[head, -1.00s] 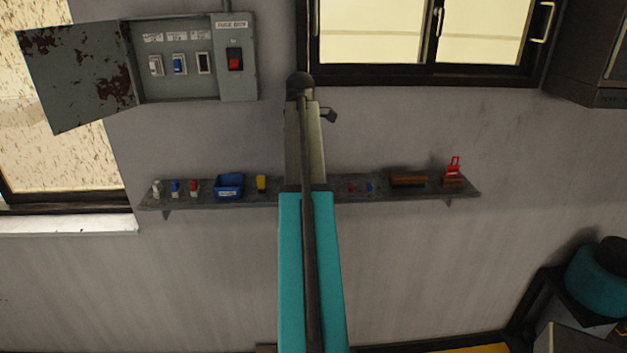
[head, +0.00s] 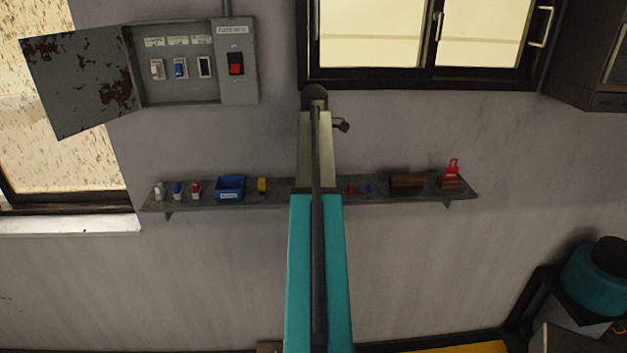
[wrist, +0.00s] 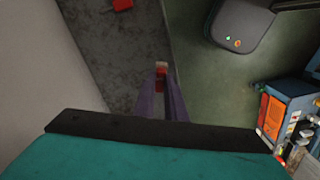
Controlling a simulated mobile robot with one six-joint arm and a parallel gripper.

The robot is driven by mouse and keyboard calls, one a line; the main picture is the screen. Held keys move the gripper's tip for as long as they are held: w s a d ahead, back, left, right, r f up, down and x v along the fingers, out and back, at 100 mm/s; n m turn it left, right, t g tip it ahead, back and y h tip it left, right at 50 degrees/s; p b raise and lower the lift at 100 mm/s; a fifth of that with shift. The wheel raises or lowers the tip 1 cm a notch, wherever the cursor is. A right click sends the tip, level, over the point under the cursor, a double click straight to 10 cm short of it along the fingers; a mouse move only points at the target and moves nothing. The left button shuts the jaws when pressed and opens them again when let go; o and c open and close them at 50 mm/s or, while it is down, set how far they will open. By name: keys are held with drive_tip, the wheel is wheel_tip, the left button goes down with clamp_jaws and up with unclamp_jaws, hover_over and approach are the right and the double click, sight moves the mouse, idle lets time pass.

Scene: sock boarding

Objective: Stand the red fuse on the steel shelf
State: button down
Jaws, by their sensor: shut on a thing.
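In the wrist view my gripper (wrist: 160,78) is shut on the red fuse (wrist: 161,72), a small piece with a red face and a pale end between the purple fingertips. The fuse hangs by the edge of the grey steel shelf (wrist: 115,65); I cannot tell its height above it or whether it touches. In the head view the steel shelf (head: 283,190) runs along the wall, and my arm covers its middle. My gripper and the held fuse are hidden there.
White (head: 159,191), blue (head: 178,190) and red-topped (head: 196,190) pieces, a blue bin (head: 230,188) and a yellow piece (head: 262,186) stand on the shelf's left. Small red and blue pieces, brown blocks (head: 407,181) and a red item (head: 452,170) are right. An open fuse box (head: 180,65) hangs above.

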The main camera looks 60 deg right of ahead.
drive_tip(key=shift+f, duration=0.7)
drive_tip(key=c, duration=1.7)
unclamp_jaws()
drive_tip(key=shift+r, duration=0.1)
drive_tip(key=shift+r+b, duration=1)
drive_tip(key=shift+r, duration=2.65)
drive_tip(key=shift+d, duration=0.1)
